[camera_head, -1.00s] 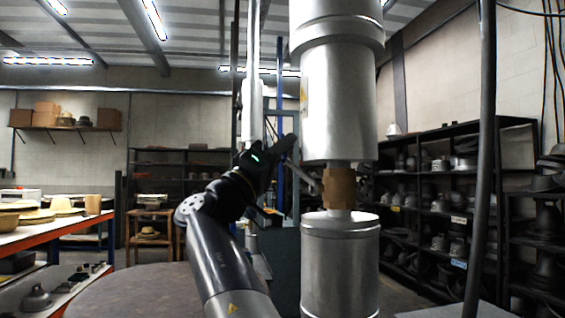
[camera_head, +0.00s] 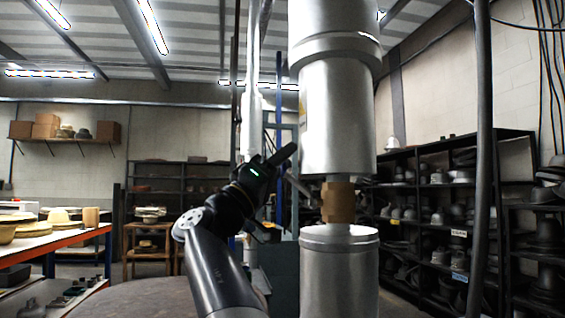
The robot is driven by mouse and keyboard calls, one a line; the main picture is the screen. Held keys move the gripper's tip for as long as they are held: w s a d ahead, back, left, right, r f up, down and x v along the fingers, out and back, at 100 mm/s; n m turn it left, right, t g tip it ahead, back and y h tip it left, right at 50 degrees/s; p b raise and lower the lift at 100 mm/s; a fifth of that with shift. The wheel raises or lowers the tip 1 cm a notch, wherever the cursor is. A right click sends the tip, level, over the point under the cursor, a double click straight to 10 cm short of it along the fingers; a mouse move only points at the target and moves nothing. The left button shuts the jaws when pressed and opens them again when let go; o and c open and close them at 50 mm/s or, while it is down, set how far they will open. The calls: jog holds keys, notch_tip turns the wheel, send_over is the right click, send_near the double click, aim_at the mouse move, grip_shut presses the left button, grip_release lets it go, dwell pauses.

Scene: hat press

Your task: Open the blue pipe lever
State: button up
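No lever with a clear blue colour shows. A brass valve body (camera_head: 338,203) sits on the thick metal pipe (camera_head: 337,110), between its wide upper and lower parts. A thin grey rod (camera_head: 301,188), perhaps the lever, slants up and left from near the valve towards my gripper. My gripper (camera_head: 284,154) is dark, left of the pipe and a little above the valve. One dark finger points up and right. I cannot tell whether it touches the rod, or whether the fingers are open or shut; the other finger is not clear.
A thin dark vertical pipe (camera_head: 483,150) stands at the right. Black shelves (camera_head: 455,215) with hat forms line the right wall. An orange-edged table (camera_head: 60,243) is at the left. A round brown tabletop (camera_head: 130,298) lies low in front.

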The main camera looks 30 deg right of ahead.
jog(key=v, duration=1)
jog(key=shift+a+f+b, duration=0.3)
jog(key=shift+b, duration=0.1)
